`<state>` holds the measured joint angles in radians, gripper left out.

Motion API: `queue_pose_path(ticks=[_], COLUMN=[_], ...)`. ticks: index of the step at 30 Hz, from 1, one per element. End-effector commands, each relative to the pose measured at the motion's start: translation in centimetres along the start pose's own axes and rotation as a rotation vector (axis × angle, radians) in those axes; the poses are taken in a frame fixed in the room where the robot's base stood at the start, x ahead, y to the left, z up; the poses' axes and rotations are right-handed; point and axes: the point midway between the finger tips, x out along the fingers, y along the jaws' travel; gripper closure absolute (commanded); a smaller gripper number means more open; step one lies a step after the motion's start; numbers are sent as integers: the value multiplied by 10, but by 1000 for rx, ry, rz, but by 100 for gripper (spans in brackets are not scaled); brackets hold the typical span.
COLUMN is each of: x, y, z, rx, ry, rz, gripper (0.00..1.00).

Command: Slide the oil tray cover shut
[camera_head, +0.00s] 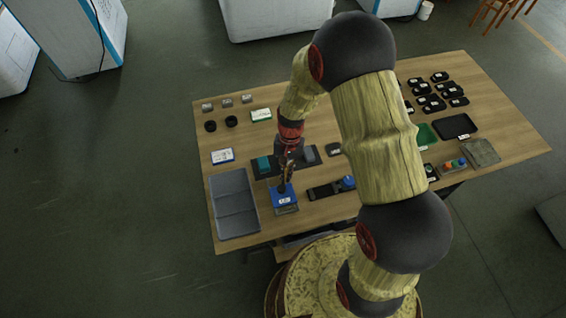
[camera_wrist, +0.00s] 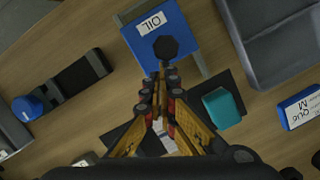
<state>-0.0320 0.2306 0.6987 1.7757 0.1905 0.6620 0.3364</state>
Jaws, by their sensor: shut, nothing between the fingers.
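The oil tray cover (camera_wrist: 185,30) is a blue plate with a white "OIL" label and a round black knob (camera_wrist: 166,47). It also shows in the head view (camera_head: 277,195), at the front of the table. A grey rail of the oil tray (camera_wrist: 201,62) shows along the cover's side, and a pale strip of the tray (camera_head: 285,210) shows at its near edge. My gripper (camera_wrist: 164,72) is shut and empty, its fingertips just beside the knob in the wrist view. In the head view my gripper (camera_head: 286,187) is over the cover; I cannot tell whether it touches the knob.
A grey divided tray (camera_head: 233,203) lies left of the cover. A black slide with a blue knob (camera_head: 331,189) lies right of it. A dark mat with a teal block (camera_head: 263,164) lies behind. Many small black parts (camera_head: 433,102) fill the far right. Bare wood (camera_head: 235,138) shows at left.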

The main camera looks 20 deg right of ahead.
Motion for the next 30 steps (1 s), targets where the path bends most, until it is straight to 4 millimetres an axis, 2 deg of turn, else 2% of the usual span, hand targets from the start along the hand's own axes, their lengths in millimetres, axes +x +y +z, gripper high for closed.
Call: queue_pose_path(ticks=[1,5,19,23,30], x=[0,4,2,-15,-64], y=[5,11,12,11,11], z=[10,21,22,21,21], rx=[0,1,1,0,1], ry=[-1,1,0,3,5], rz=[0,-1,0,-2,-3], gripper=[100,100,100,100,100])
